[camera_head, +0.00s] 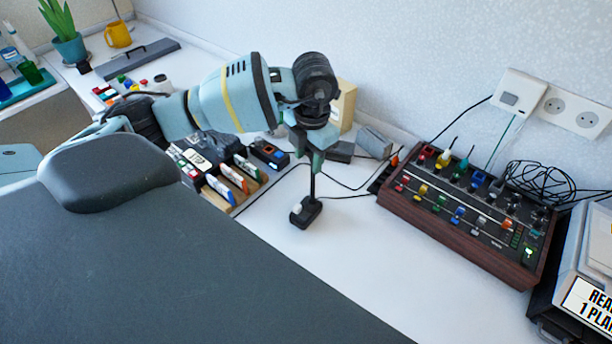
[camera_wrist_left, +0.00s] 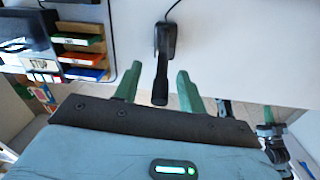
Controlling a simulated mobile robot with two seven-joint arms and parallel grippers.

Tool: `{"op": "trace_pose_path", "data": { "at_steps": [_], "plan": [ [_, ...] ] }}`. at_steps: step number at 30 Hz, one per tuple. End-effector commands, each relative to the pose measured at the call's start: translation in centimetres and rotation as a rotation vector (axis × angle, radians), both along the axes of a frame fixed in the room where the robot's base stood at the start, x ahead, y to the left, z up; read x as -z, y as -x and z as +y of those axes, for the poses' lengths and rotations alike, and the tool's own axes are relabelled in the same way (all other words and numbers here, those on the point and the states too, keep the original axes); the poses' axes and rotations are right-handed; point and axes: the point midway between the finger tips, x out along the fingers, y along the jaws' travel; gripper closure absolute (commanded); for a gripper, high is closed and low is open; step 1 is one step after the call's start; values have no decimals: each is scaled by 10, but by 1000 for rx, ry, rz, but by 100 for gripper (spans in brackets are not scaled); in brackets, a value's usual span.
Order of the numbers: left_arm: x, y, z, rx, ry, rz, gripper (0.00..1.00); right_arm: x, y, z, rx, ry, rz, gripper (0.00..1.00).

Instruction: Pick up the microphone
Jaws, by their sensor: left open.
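The microphone stands upright on the white worktop, with a black base (camera_head: 306,212) and a thin dark stem. It also shows in the left wrist view, where its base (camera_wrist_left: 168,42) is near the top and its black upper part reaches down between the fingers. My left gripper (camera_head: 314,158) is above the base, around the upper part of the microphone. In the left wrist view its green fingers (camera_wrist_left: 159,74) are open on either side of the microphone, with gaps showing. The top of the microphone is hidden by the gripper in the head view.
A mixer (camera_head: 463,215) with coloured knobs stands to the right, and a cable runs towards it from the microphone. Racks of coloured cases (camera_head: 232,178) stand close on the left. A grey box (camera_head: 374,141) is behind. The worktop in front is clear.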

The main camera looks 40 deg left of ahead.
Motion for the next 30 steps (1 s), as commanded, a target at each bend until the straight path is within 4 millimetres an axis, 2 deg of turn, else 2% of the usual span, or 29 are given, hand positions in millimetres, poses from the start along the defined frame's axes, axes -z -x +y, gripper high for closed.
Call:
{"op": "trace_pose_path", "data": {
  "at_steps": [8, 17, 30],
  "plan": [
    [3, 0, 0, 0, 0, 0, 61, 0, 0, -1, -2, 1, 1, 100],
    [2, 0, 0, 0, 0, 0, 100, 1, 1, -3, -8, 7, 1, 100],
    [2, 0, 0, 0, 0, -2, 100, 1, 1, -3, -9, 9, 2, 100]
  ]
}}
